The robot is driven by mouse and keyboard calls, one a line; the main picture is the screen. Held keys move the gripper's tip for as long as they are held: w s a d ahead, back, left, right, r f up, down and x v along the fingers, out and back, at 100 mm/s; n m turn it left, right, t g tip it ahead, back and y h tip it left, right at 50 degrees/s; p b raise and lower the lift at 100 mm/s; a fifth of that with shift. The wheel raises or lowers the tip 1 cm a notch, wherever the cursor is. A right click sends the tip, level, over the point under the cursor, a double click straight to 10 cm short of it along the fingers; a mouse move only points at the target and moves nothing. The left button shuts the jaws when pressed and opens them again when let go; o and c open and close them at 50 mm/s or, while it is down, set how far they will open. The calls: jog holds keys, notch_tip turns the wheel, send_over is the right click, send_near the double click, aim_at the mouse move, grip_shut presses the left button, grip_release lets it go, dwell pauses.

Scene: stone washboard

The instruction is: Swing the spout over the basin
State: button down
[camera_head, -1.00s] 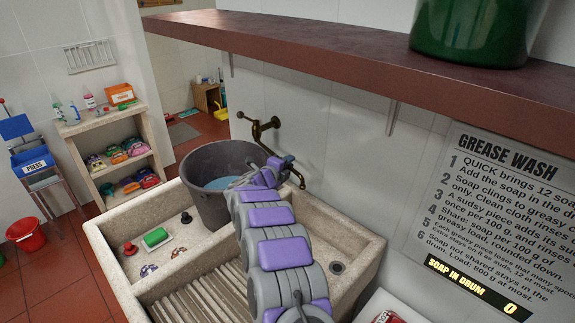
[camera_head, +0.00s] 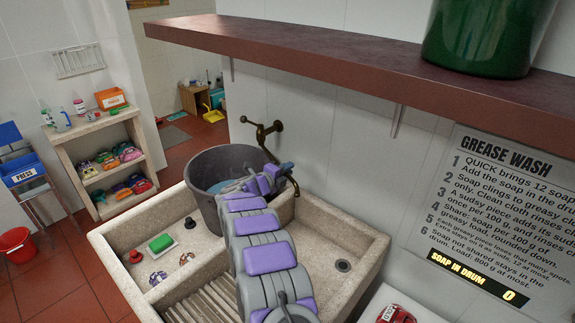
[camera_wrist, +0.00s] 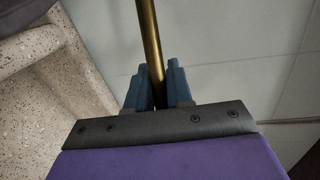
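The brass spout (camera_head: 267,149) comes from the tap on the wall behind the stone sink (camera_head: 374,246). Its down-turned end (camera_head: 296,189) shows just right of my gripper, in front of the wall, to the right of the grey tub (camera_head: 203,180). My gripper (camera_head: 283,171) is at the spout. In the wrist view the spout (camera_wrist: 150,40) runs between the two blue fingers of my gripper (camera_wrist: 159,85), which look closed on it. My arm hides part of the sink's middle and the tub's right side.
The tub holds bluish water and stands at the sink's back. A green soap block (camera_head: 161,243) lies in the left compartment; the right one has a drain (camera_head: 343,265) and is clear. A brown shelf (camera_head: 330,62) with a green bucket (camera_head: 480,40) overhangs the wall.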

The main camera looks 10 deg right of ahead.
jog(key=shift+a+p, duration=0.3)
jog(key=shift+a, duration=0.55)
jog(key=shift+s+d+r+g+p, duration=0.1)
jog(key=shift+d+g+p, duration=0.15)
jog(key=shift+g+p, duration=0.05)
jog(key=a+m+g+h+p, duration=0.2)
jog(key=a+m+g, duration=0.1)
jog(key=shift+s+a+f, duration=0.2)
jog(key=shift+s+a, duration=0.1)
jog(key=shift+s, duration=0.1)
jog(key=c, duration=1.1)
grip_release()
jog(key=shift+d, duration=0.15)
